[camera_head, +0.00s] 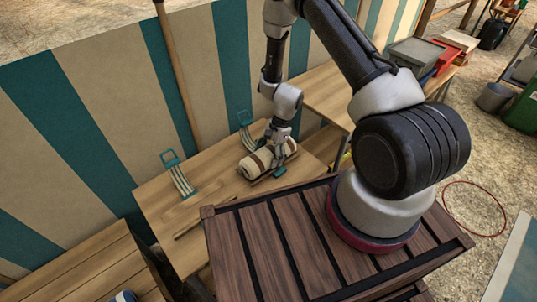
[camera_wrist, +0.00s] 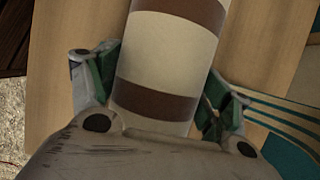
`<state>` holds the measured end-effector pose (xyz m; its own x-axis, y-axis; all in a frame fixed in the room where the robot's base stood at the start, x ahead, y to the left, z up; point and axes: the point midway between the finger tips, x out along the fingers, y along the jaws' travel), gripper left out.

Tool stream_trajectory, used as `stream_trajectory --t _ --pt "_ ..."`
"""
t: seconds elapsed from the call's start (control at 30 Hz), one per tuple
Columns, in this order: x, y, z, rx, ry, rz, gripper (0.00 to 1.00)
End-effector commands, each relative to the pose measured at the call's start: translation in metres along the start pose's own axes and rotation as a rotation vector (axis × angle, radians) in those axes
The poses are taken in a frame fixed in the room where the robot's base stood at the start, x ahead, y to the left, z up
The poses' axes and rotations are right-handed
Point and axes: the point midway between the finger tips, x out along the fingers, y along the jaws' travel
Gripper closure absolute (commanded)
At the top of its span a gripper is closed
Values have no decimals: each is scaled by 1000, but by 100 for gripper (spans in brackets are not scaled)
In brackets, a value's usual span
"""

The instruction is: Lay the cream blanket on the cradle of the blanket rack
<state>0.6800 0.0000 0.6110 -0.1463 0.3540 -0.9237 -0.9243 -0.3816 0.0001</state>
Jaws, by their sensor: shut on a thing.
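The cream blanket (camera_head: 262,161) is a roll with brown stripes, over the wooden table in the head view. My gripper (camera_head: 279,153) points down at it and is shut on it. In the wrist view the blanket (camera_wrist: 165,50) runs between my two fingers (camera_wrist: 158,88), one on each side. I cannot tell whether it rests on the table or is slightly raised. Two teal-handled racks with cream slats stand on the table: one on the left (camera_head: 180,178), one just behind the blanket (camera_head: 248,130). I cannot tell which is the blanket rack.
The wooden table (camera_head: 160,205) has bare room around the left rack. A thin stick (camera_head: 203,222) lies near its front edge. A pole (camera_head: 178,75) leans on the striped wall behind. A dark slatted crate top (camera_head: 270,245) is in front, under my arm.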

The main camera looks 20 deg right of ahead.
Motion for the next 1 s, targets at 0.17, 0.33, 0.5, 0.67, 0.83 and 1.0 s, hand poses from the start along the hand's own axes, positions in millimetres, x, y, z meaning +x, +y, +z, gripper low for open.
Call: stream_trajectory --t 0.17,0.33,0.5,0.67,0.83,1.0 --pt "0 0 0 0 0 0 0" --pt "0 0 0 0 0 0 0" --pt "0 0 0 0 0 0 0" --pt "-12 -1 0 -1 0 -3 0" --pt "-47 -2 0 -1 1 -5 0" --pt "-85 -1 0 -2 1 -3 0"
